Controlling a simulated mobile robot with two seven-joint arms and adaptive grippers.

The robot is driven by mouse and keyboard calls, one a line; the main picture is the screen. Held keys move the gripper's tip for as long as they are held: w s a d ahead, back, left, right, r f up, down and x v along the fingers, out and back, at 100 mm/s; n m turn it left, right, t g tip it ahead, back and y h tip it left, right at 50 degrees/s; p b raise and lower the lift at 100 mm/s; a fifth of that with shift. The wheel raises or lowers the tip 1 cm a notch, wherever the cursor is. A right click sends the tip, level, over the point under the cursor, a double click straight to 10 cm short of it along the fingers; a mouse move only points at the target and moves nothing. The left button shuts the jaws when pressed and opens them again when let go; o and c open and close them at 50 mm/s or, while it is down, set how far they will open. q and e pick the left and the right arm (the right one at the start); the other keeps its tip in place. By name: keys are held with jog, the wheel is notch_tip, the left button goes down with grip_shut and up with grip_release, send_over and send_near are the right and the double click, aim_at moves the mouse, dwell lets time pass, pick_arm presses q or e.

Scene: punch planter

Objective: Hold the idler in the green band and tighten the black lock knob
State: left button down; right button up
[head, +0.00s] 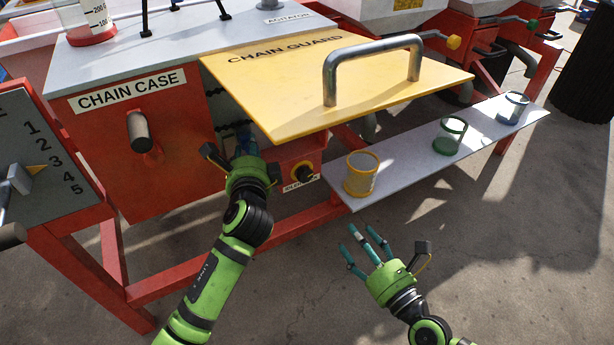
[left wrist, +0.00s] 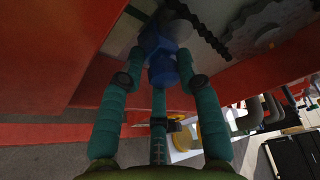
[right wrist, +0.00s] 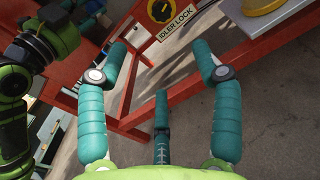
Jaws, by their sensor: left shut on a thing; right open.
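My left gripper (head: 246,150) reaches into the opening under the yellow chain guard. In the left wrist view its teal fingers are shut on the blue idler handle (left wrist: 160,55), beside a black chain (left wrist: 205,35). The green band cannot be made out; the fingers and the guard cover much of that area. The black lock knob (head: 303,171) sits on a yellow disc on the red frame, right of my left gripper. It also shows at the top of the right wrist view (right wrist: 162,10), above the IDLER LOCK label (right wrist: 175,24). My right gripper (head: 362,238) is open and empty, below and right of the knob, apart from it.
The yellow chain guard (head: 290,85) with its metal handle (head: 372,65) overhangs the opening. A pale shelf (head: 405,160) right of the knob holds a yellow-rimmed cup (head: 361,176), a green cup (head: 449,136) and a blue cup (head: 513,108). Red frame rails run below.

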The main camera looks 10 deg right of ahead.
aim_at(306, 176)
jog(key=w+a+n, duration=0.1)
jog(key=w+a, duration=0.1)
jog(key=w, duration=0.4)
jog(key=w+a+n, duration=0.1)
jog(key=w+a, duration=0.2)
jog(key=w, duration=0.4)
jog(key=w+a+n, duration=0.1)
jog(key=w+a, duration=0.2)
jog(key=w, duration=0.3)
jog(key=shift+w+a, duration=0.15)
